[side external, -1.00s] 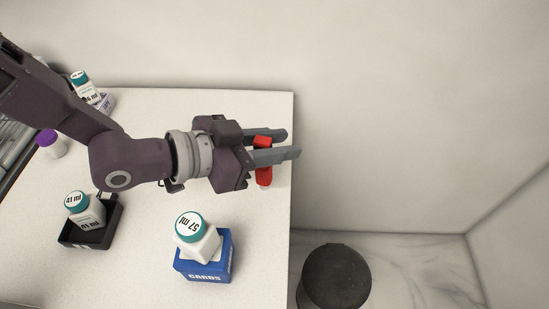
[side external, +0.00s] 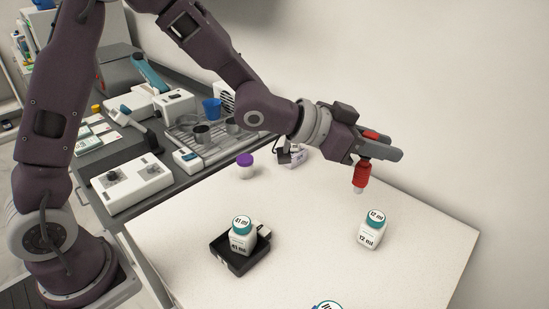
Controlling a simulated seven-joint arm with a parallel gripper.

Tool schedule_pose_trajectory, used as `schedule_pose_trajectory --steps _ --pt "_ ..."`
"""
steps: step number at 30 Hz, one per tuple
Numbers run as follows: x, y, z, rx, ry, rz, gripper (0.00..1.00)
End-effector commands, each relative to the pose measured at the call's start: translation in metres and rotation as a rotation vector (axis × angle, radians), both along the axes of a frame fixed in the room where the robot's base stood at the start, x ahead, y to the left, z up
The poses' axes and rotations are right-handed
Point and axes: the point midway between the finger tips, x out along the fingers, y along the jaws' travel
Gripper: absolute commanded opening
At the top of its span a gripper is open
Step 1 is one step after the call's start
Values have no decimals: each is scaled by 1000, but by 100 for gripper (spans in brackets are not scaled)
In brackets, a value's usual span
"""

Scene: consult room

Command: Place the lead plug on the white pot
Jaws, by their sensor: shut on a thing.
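My gripper (side external: 384,147) is shut on a red plug (side external: 362,175), held roughly upright with its pale tip pointing down. A white pot with a purple lid (side external: 245,169) stands farther back on the left. Another white bottle, marked 41 ml (side external: 241,243), stands in a black tray (side external: 223,252). Which one the task calls the white pot is not clear.
A teal-capped bottle (side external: 327,305) is cut off at the bottom edge. A small white container (side external: 291,154) stands near the table's back edge. A grey counter with instruments (side external: 138,179) lies at left. The white table (side external: 310,220) is clear between the tray and 12 ml bottle.

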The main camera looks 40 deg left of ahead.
Motion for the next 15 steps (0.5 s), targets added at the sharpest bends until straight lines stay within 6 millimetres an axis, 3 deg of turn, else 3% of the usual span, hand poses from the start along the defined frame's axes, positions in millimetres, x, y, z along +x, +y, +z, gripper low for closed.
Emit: schedule_pose_trajectory --steps 1,4,9,12,15 --pt "10 34 5 0 -4 63 0" --pt "21 105 13 0 -4 189 0" --pt "17 220 24 2 0 404 0" --pt "5 273 28 4 3 509 0" --pt "-6 308 30 4 7 583 0"
